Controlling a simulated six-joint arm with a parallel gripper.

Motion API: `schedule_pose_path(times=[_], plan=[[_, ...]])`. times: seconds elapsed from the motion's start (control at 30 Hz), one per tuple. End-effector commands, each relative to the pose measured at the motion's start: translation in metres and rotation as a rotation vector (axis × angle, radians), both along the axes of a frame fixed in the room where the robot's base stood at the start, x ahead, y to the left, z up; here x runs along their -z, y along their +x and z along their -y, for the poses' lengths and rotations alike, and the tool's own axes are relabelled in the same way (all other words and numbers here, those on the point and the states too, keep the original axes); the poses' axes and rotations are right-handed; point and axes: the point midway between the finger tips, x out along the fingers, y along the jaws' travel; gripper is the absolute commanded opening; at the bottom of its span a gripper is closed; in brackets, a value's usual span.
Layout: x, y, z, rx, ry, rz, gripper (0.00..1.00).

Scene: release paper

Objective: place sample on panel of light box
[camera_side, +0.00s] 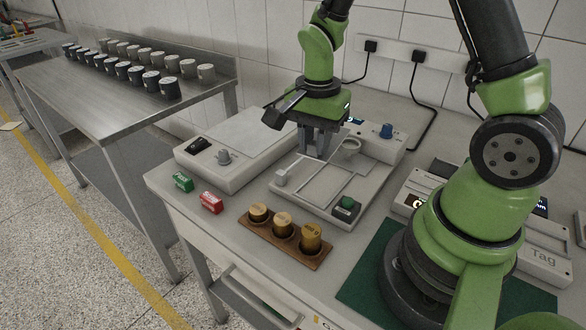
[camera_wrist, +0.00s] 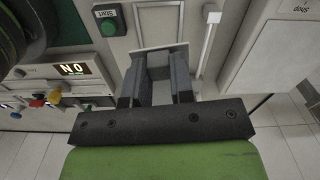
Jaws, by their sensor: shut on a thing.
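My gripper (camera_side: 318,143) points down over the flat bed of a grey device with a green button, to the right of the light box.
The grey device (camera_side: 312,207) has a raised white rod (camera_side: 283,177) and a green button (camera_side: 346,207). A wall lies behind.

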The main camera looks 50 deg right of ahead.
Motion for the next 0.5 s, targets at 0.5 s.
schedule_pose_path(times=[0.5], plan=[[-0.042, 0.011, -0.031, -1.165, -0.001, 0.002, 0.00]])
